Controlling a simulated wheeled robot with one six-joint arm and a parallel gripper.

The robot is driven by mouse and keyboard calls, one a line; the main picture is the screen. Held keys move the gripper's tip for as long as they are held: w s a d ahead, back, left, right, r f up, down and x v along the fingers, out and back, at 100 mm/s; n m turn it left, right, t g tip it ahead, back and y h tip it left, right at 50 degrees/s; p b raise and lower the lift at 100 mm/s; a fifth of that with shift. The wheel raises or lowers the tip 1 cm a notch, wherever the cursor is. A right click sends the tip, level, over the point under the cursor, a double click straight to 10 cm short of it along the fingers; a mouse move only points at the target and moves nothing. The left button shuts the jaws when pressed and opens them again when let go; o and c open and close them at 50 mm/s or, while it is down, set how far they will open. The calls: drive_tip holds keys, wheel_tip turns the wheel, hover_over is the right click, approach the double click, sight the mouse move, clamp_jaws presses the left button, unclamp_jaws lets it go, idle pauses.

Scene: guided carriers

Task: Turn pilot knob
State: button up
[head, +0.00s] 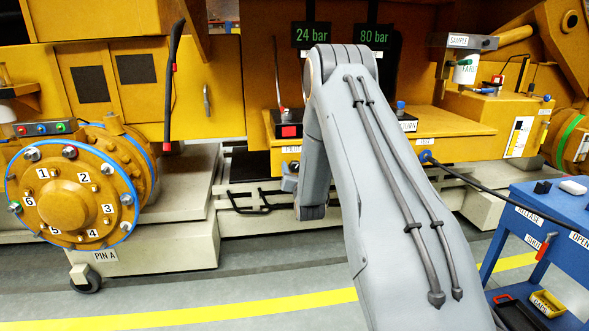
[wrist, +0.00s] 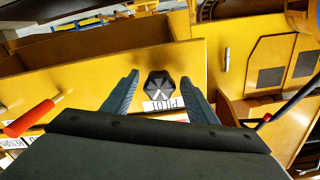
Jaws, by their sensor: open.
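The pilot knob (wrist: 159,84) is a dark, faceted knob with a pale pointer mark on a yellow panel. It shows in the wrist view, with its PILOT label (wrist: 163,105) upside down just below it. My gripper (wrist: 160,76) is open, with one blue-grey finger on each side of the knob. Gaps show between both fingers and the knob, so neither visibly touches it; the depth is hard to judge. In the head view the PILOT label (head: 292,150) is left of my arm, and my gripper (head: 289,182) is mostly hidden behind the arm.
A red-handled lever (wrist: 30,118) sticks out left of my gripper in the wrist view. Gauges (head: 311,35) reading 24 bar and 80 bar hang above. A numbered yellow flange (head: 70,205) is at left and a blue cart (head: 555,215) at right. The floor in front is open.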

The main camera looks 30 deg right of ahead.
drive_tip(key=shift+w+d, duration=0.1)
drive_tip(key=shift+w, duration=0.2)
drive_tip(key=c, duration=1.1)
drive_tip(key=shift+o, duration=0.2)
drive_tip(key=m+b, duration=0.2)
drive_tip(key=m, duration=0.2)
drive_tip(key=shift+m, duration=0.4)
drive_tip(key=m+b, duration=0.1)
drive_tip(key=m, duration=0.1)
drive_tip(key=m+b, duration=0.1)
drive_tip(key=m, duration=0.2)
drive_tip(key=shift+a+r+m, duration=0.1)
drive_tip(key=shift+a+m, duration=0.1)
drive_tip(key=shift+m, duration=0.1)
